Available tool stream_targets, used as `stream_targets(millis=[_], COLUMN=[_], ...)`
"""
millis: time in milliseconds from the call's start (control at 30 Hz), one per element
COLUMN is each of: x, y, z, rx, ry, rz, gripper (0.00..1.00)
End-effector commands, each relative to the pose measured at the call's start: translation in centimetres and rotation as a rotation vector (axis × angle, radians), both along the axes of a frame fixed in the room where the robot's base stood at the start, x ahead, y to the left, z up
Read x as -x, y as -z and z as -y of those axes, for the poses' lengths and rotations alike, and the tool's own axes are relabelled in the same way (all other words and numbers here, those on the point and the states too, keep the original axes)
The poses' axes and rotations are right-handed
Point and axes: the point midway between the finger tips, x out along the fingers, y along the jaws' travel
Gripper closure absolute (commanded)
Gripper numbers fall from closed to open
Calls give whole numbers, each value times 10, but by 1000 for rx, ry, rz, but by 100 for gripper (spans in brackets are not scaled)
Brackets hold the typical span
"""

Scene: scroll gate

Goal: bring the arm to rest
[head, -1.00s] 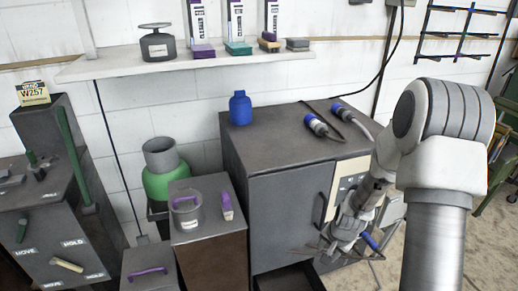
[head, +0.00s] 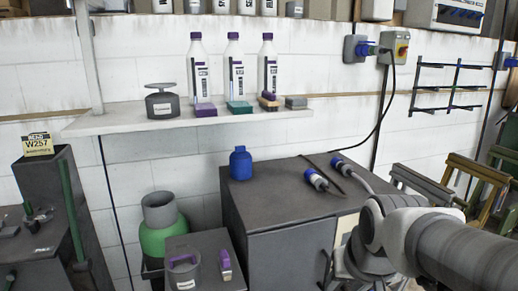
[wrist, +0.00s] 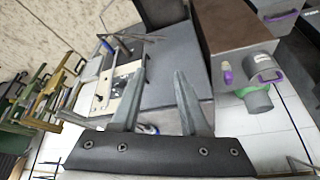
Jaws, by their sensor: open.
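My gripper (wrist: 160,100) shows in the wrist view with its two grey fingers spread apart and nothing between them. Behind the fingers is the front of the grey cabinet (wrist: 185,73) with its pale control panel (wrist: 118,88). In the head view my arm comes in from the right, in front of the right side of the grey cabinet (head: 285,200). The fingers are not clearly seen in the head view.
A blue bottle (head: 241,164) and two blue plugs (head: 316,180) lie or stand on the cabinet top. A shelf (head: 130,121) above holds several bottles and blocks. Trestles (head: 425,186) stand right.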

Motion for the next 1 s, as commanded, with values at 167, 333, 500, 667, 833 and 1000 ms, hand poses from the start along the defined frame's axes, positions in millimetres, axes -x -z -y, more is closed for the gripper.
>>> stream_targets(millis=[167, 333, 500, 667, 833, 1000], x=[39, 71, 74, 74, 74, 74], y=[-22, -32, -72, -109, -150, -172], z=[-5, -8, -8, -8, -8, -8], rx=[30, 53, 56, 55, 55, 55], ry=[-73, -129, -135, -135, -135, -134], rz=[35, 55, 51, 51, 51, 51], gripper=[55, 55, 55, 55, 55, 55])
